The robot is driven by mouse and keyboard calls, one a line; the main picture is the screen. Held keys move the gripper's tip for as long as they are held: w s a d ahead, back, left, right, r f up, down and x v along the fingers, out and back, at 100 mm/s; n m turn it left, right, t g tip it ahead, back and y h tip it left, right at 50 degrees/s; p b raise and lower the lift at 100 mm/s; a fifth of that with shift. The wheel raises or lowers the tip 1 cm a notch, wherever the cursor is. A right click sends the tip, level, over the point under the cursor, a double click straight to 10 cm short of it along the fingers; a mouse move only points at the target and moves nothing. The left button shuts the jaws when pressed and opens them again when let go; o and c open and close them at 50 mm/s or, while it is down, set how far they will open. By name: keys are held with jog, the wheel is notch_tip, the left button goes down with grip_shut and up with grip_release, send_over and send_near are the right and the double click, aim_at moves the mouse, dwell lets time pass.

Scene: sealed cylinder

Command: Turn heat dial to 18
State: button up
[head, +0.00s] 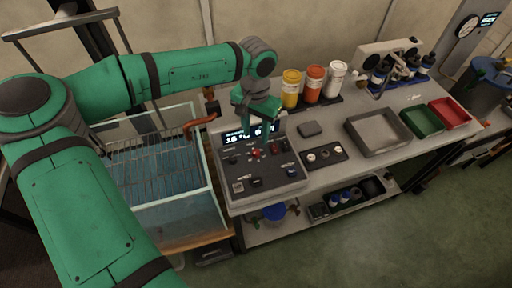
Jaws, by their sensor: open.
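The control panel (242,176) is a dark box at the near left end of the bench, with a lit display (234,137) on its upper face. The display's left number looks like 16 or 18, too small to be sure; its right part is partly covered by my gripper. Several small dials and switches sit on the panel, including red parts (257,153) near its middle. I cannot tell which one is the heat dial, as the labels are too small. My gripper (262,130) is open and points down over the panel's upper middle. I cannot tell whether it touches anything.
A glass tank (205,205) with a wire rack stands left of the panel. Yellow, orange and white jars (291,88) stand behind. A small dial plate (324,155), a grey tray (352,123), and green (421,122) and red (449,112) trays lie to the right.

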aim_at(256, 151)
notch_tip(256, 151, down, 9)
jog(key=shift+d+r, duration=0.1)
dwell(0.3)
grip_shut()
